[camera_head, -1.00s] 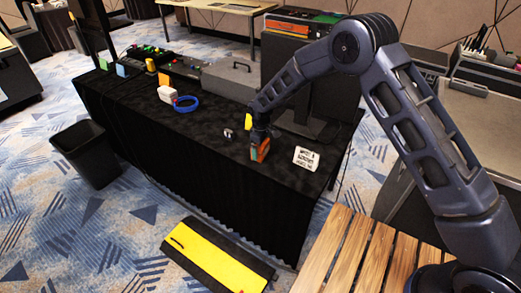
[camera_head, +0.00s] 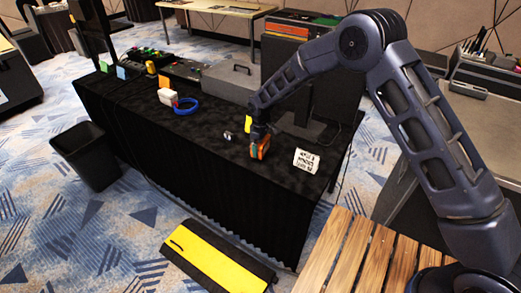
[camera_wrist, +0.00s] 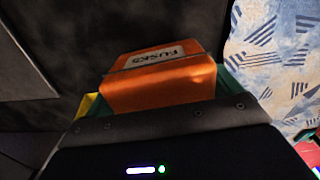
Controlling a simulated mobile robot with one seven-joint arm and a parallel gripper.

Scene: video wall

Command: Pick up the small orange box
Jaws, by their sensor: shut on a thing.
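The small orange box (camera_wrist: 160,82) fills the middle of the wrist view, with a pale label reading "FUSES" on it. In the head view the orange box (camera_head: 262,148) shows low at the end of my arm, close over the black-draped table (camera_head: 215,135). My gripper (camera_head: 258,141) is shut on the box, and green finger parts show at both sides of it in the wrist view. I cannot tell from these views whether the box still touches the cloth.
A blue ring (camera_head: 187,106), a white item (camera_head: 168,97) and a grey case (camera_head: 228,80) sit farther left and back. A dark monitor (camera_head: 333,100) stands behind. A black bin (camera_head: 87,155) is on the floor.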

